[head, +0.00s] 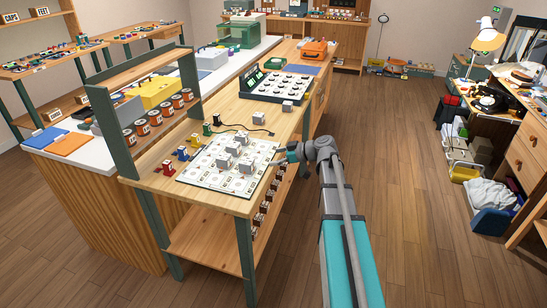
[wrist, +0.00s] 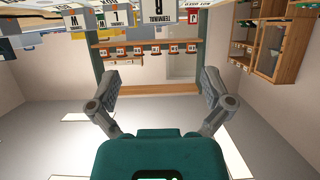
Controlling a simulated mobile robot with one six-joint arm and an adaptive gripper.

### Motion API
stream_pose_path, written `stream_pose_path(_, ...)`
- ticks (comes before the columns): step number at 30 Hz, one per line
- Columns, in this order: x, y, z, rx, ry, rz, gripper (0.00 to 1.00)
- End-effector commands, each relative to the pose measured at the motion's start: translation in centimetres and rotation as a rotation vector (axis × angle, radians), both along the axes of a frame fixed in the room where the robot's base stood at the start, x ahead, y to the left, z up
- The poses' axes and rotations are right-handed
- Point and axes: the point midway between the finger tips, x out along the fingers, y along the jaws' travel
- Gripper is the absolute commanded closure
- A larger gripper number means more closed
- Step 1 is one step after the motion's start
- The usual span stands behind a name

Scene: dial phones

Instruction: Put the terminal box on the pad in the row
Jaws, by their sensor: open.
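A white board (head: 210,178) printed with pads lies on the wooden bench; several pale grey boxes (head: 224,160) stand on it. In the head view I cannot tell which one is the terminal box. In the wrist view, which looks upside down, a white box (wrist: 158,32) bears inverted lettering that seems to read "TERMINAL"; it is cut off by the top edge. My gripper (head: 282,160) is at the right edge of the board, beside the boxes. In the wrist view my gripper (wrist: 158,88) has its fingers wide apart, nothing between them.
Small coloured pieces (head: 183,154) line the board's left side. Loose grey boxes (head: 287,106) and a black cable (head: 250,129) lie behind it. A dial panel (head: 275,86) stands farther back.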

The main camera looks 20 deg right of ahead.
Motion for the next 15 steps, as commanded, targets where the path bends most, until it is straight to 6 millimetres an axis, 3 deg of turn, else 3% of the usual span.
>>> stream_pose_path(10, -0.1, 0.1, -0.1, -0.002, 0.008, 0.0, 0.0)
stream_pose_path(15, -1.2, 1.5, -1.0, -0.016, 0.082, 0.0, 0.0)
